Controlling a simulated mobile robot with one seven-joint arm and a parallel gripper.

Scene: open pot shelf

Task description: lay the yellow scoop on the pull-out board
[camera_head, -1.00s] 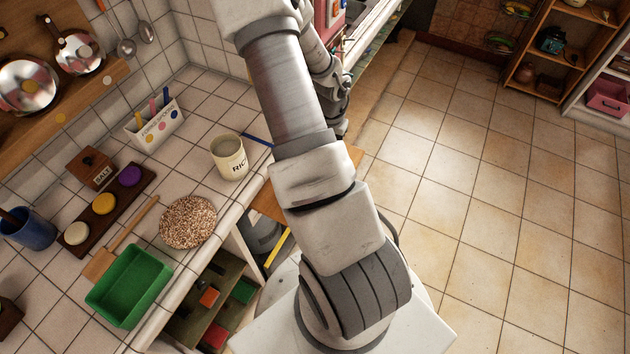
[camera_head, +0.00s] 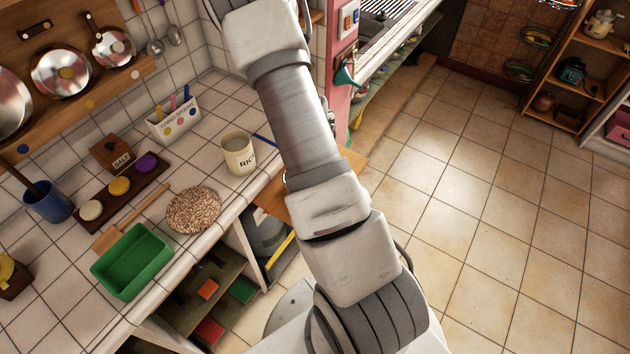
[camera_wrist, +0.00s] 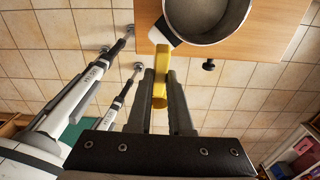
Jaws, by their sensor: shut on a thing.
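My gripper (camera_wrist: 168,90) is in the wrist view, its dark fingers shut on the yellow scoop (camera_wrist: 160,97). The scoop's yellow body runs from between the fingertips towards the wooden pull-out board (camera_wrist: 258,52), which has a dark knob on its edge. In the head view, wooden board parts (camera_head: 272,199) show beside my arm, which hides the gripper and scoop.
The tiled counter holds a green tray (camera_head: 132,262), a rice jar (camera_head: 238,154), a round speckled mat (camera_head: 193,210) and a salt box (camera_head: 112,154). A pink post (camera_head: 341,85) stands behind my arm. Open tiled floor (camera_head: 480,215) lies to the right.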

